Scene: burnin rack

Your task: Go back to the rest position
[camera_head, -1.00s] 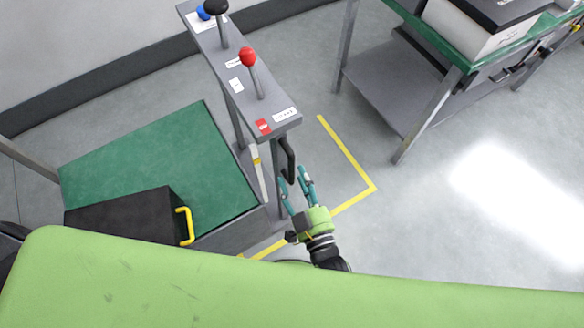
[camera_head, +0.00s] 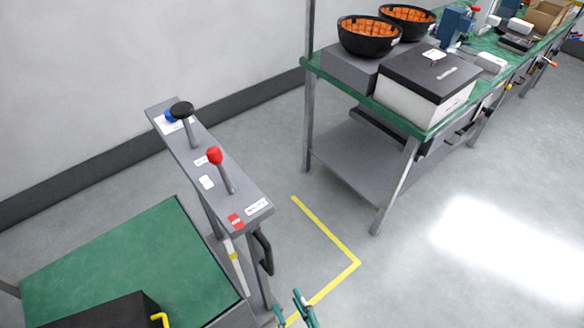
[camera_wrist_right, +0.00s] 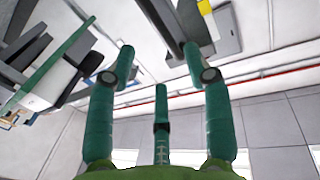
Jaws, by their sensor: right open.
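My right gripper (camera_head: 290,308) shows at the bottom edge of the head view, its teal fingers below and right of the lever stand. In the right wrist view its teal fingers (camera_wrist_right: 158,62) are spread apart with nothing between them. The grey lever stand (camera_head: 225,180) carries a red-knobbed lever (camera_head: 215,156) and a black-knobbed lever (camera_head: 182,110). The gripper is apart from the levers. My left gripper is not in view.
A green-topped cart (camera_head: 120,265) with a black box (camera_head: 95,312) stands at lower left. A long workbench (camera_head: 385,108) with black bowls (camera_head: 368,36) and a black-and-white box (camera_head: 430,80) is at upper right. Yellow tape (camera_head: 328,232) marks the clear floor.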

